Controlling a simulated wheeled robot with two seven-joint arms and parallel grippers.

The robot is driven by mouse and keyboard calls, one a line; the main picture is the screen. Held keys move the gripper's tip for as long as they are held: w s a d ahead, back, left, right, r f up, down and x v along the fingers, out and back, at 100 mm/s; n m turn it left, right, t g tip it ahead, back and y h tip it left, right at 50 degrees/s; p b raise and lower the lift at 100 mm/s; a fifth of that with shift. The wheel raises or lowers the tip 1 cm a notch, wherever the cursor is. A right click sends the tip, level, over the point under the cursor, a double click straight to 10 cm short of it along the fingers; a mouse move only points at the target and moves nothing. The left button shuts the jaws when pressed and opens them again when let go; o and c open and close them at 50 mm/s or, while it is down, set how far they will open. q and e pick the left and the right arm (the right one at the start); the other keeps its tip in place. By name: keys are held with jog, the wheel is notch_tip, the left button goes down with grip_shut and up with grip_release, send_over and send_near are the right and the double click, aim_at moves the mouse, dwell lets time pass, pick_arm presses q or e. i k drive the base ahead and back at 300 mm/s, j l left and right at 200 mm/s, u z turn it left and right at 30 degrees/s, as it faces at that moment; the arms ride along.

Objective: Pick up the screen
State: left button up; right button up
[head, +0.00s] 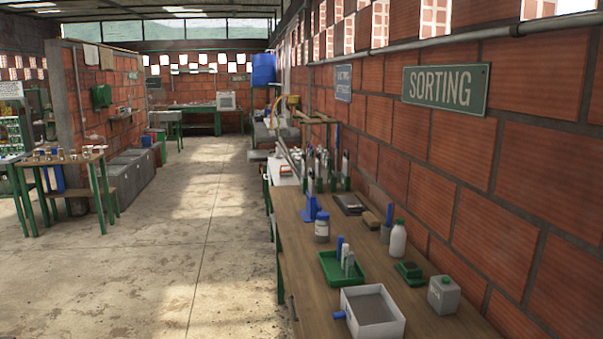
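A white square frame with a grey flat inner surface (390,329) sits on the wooden bench near the bottom of the head view. It has a short blue handle (339,315) on its left side. It looks like the screen, though I cannot tell whether the grey surface is mesh. Its nearest edge is close to the bottom of the picture. Neither of my grippers is in view.
The wooden bench (310,272) runs along the brick wall under the SORTING sign (446,88). A green tray (328,267) with upright items, a white bottle (398,240), a grey canister (442,295) and a green block (410,271) stand around the frame.

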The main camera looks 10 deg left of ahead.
aim_at(345, 160)
jog(key=u, duration=1.15)
jog(key=i, duration=6.65)
jog(key=i+z, duration=0.1)
jog(key=z, duration=2.9)
